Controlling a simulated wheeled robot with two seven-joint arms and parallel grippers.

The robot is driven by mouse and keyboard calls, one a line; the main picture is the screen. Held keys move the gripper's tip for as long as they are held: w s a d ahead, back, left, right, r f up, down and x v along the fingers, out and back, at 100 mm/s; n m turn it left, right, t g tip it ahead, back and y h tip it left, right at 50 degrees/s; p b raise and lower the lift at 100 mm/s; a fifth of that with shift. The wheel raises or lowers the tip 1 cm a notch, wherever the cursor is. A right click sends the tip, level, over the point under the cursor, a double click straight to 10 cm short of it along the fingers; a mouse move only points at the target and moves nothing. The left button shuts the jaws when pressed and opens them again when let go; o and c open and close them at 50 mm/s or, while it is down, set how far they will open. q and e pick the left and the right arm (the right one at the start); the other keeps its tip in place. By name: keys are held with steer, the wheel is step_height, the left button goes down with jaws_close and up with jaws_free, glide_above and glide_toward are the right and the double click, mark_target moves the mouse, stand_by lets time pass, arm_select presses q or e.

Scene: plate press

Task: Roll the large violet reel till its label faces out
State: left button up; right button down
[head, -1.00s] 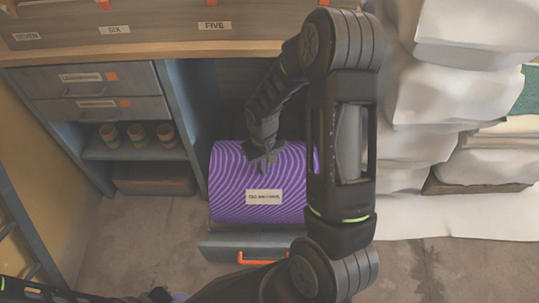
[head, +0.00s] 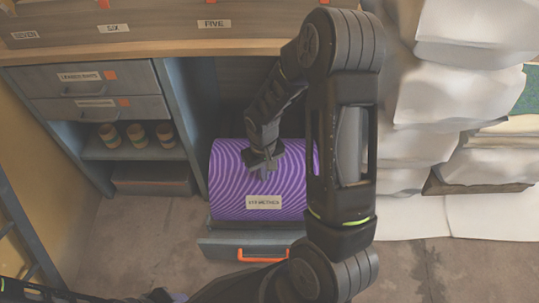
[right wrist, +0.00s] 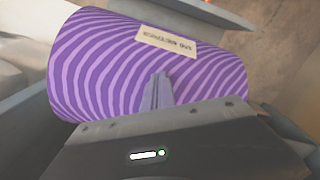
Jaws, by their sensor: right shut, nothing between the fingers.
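The large violet reel (head: 235,175) has wavy pale stripes and lies on its side in the open bay under the bench. Its cream label (head: 264,202) is low on the side toward me in the head view. In the right wrist view, the reel (right wrist: 90,65) fills the middle and the label (right wrist: 167,40) is near its far edge. My right gripper (head: 265,168) is shut and empty, with its fingertips at the reel's upper surface, above the label. A dark part of my left arm shows at the bottom left; its jaws cannot be made out.
A grey drawer front (head: 225,246) with an orange handle (head: 262,256) stands below the reel. A cabinet with drawers (head: 100,92) and several small jars (head: 137,135) is to the left. White sacks (head: 435,95) are stacked on the right. Bare floor (head: 130,230) lies front left.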

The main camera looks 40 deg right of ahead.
mark_target(264, 201)
steer(key=shift+s, duration=0.1)
steer(key=shift+s+a+f+b, duration=0.5)
steer(key=shift+s+a+f, duration=0.05)
stand_by(0.5)
steer(key=shift+s+a+f+b, duration=0.5)
steer(key=shift+s+f+b, duration=0.1)
steer(key=shift+f, duration=0.1)
stand_by(0.3)
steer(key=shift+s+a+f+b, duration=0.45)
steer(key=shift+s+f+b, duration=0.15)
steer(key=shift+f+b, duration=0.2)
steer(key=shift+f, duration=0.15)
